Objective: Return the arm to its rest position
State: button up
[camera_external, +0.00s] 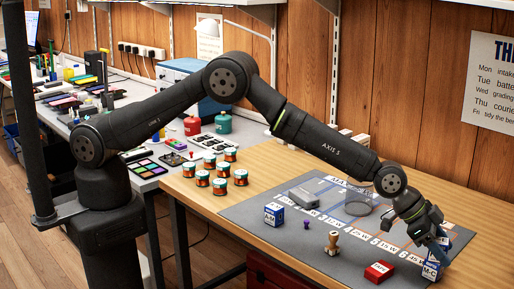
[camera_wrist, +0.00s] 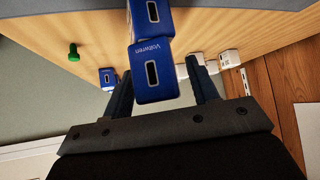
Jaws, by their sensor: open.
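My gripper (camera_external: 436,238) is low at the right end of the grey mat (camera_external: 255,208), with my arm stretched far out to the right over the table. It is beside blue-and-white boxes (camera_external: 432,270) at the mat's right edge. In the wrist view my gripper (camera_wrist: 163,88) is open. A blue box (camera_wrist: 155,72) shows between its two fingers, with a clear gap to the right finger; contact with the left finger is hard to tell. A second blue box (camera_wrist: 151,18) adjoins it. The external view partly hides the boxes behind my gripper.
A wooden wall (camera_external: 400,90) rises behind.

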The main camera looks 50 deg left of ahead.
jog(key=v, duration=1.2)
jog(key=x, duration=1.2)
jog(key=shift+f, duration=0.1)
notch_tip(320, 180, up, 5)
jog(key=shift+s+f, duration=0.15)
jog(key=s+r, duration=0.7)
jog(key=s, duration=0.5)
jog(key=w+a+f+m+g, duration=0.1)
jog(key=a+f+m, duration=0.3)
jog(key=a, duration=0.7)
jog(key=shift+w+a+f+g+h, duration=0.3)
jog(key=shift+a+f+g, duration=0.1)
jog(key=shift+f+g, duration=0.3)
